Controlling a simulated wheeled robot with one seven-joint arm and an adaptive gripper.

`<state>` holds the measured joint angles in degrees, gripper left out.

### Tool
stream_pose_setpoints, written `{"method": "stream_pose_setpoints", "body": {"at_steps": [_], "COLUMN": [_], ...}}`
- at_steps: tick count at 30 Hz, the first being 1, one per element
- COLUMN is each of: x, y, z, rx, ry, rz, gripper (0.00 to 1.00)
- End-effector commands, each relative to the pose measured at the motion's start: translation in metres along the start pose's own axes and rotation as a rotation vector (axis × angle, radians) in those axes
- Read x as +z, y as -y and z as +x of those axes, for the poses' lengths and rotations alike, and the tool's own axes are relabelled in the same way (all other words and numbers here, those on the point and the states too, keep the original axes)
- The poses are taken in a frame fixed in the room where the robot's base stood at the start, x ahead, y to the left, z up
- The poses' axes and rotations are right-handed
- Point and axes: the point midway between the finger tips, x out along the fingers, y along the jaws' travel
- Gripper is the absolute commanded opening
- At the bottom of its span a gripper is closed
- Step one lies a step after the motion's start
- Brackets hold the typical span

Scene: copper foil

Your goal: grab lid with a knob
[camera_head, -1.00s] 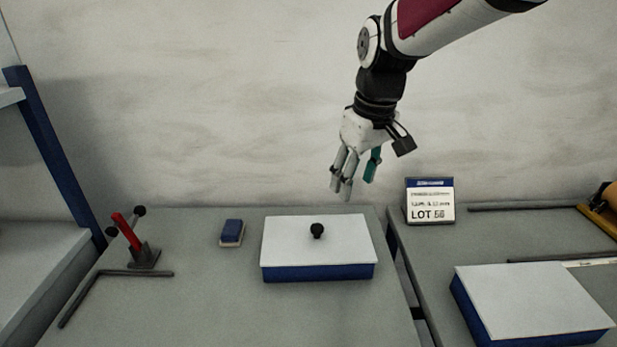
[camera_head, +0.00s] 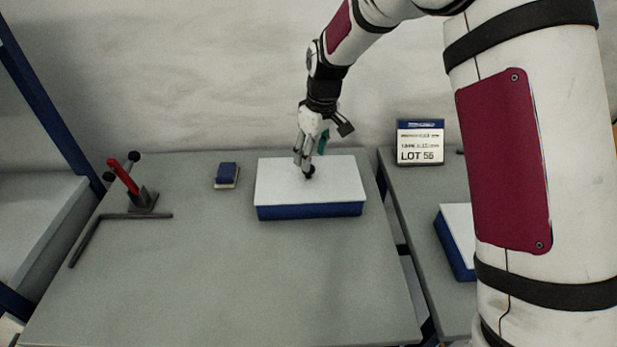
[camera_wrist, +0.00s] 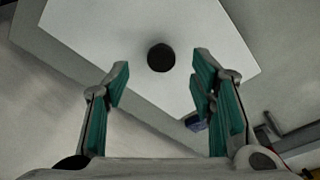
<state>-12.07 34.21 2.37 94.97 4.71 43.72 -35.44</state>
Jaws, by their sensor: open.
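The white lid (camera_head: 283,186) with a black knob (camera_head: 309,175) lies on a blue box (camera_head: 310,211) on the grey table. In the wrist view the lid (camera_wrist: 125,30) is a white plate and the round knob (camera_wrist: 160,58) stands near its middle. My gripper (camera_head: 304,172) is above the lid, pointing down close to the knob. In the wrist view my gripper (camera_wrist: 160,78) is open, with its teal-padded fingers to the left and right, and the knob shows between and a little beyond the fingertips. I cannot tell the exact height gap.
A blue block (camera_head: 227,175) lies left of the box. A red-handled clamp (camera_head: 133,187) and an angled dark bar (camera_head: 105,226) are farther left. The front of the table is clear.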

Motion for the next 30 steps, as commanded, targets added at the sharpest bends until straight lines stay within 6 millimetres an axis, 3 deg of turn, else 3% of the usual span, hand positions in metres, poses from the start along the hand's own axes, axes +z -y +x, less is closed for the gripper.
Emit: {"method": "stream_pose_setpoints", "body": {"at_steps": [5,15,23,30], "x": [-0.001,-0.003,-0.004,-0.004], "y": [0.001,0.002,0.001,0.001], "z": [0.011,0.053,0.056,0.055], "rx": [0.000,0.000,0.001,0.001], "ry": [0.001,0.001,-0.001,-0.001], "rz": [-0.001,-0.001,0.000,0.000], "gripper": [0.51,0.51,0.51,0.00]}}
